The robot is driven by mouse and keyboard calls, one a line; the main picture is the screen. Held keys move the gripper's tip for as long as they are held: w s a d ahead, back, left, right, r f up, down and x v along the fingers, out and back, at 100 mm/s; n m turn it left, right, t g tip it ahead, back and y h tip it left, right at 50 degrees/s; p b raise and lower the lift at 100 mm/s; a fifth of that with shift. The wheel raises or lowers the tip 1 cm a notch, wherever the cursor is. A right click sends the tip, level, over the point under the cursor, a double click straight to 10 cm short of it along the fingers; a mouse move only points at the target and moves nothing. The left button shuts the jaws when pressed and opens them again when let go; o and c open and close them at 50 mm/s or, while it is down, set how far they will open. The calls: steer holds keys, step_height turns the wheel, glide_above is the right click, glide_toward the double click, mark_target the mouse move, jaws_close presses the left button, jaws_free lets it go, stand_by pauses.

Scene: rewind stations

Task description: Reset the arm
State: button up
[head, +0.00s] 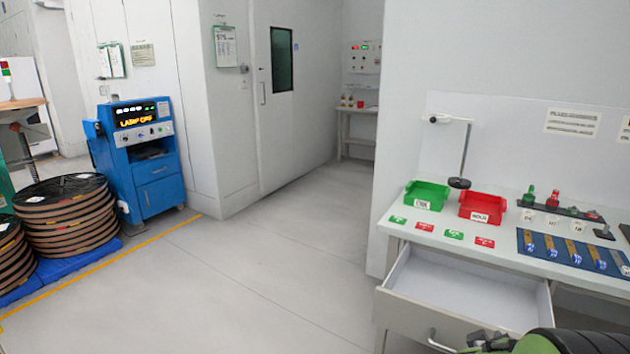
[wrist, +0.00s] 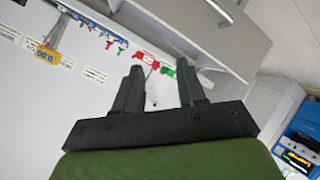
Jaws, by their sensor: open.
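My gripper (wrist: 160,68) shows in the wrist view with two dark fingers standing apart from a black palm. Nothing is between the fingers. Behind the palm is a green part of my arm. In the head view, a green and dark part of my arm (head: 540,342) shows at the bottom right corner, in front of the workbench; the fingers cannot be made out there. The workbench (head: 590,265) has an open, empty-looking drawer (head: 465,290) close to the arm. How far the arm is from the drawer is hard to tell.
The drawer's handle (head: 440,345) juts out at the front. A green bin (head: 426,195) and a red bin (head: 482,208) stand on the bench, with cards and tools. Clear floor lies left of the bench, up to a blue cabinet (head: 160,192) and stacked reels (head: 68,215).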

steer(key=s+a+r+m+g+y, duration=0.1)
steer(key=s+a+r+g+y, duration=0.2)
steer(key=s+a, duration=0.7)
steer(key=s+a+r+g+y, duration=0.1)
steer(key=s+a+r+y, duration=0.25)
steer(key=s+a, duration=0.65)
step_height(320, 180, up, 18)
steer(key=p, duration=1.8)
steer(key=shift+d+f+y, duration=0.15)
steer(key=shift+f+y, duration=0.1)
steer(key=shift+y, duration=0.2)
steer(key=shift+f, duration=0.1)
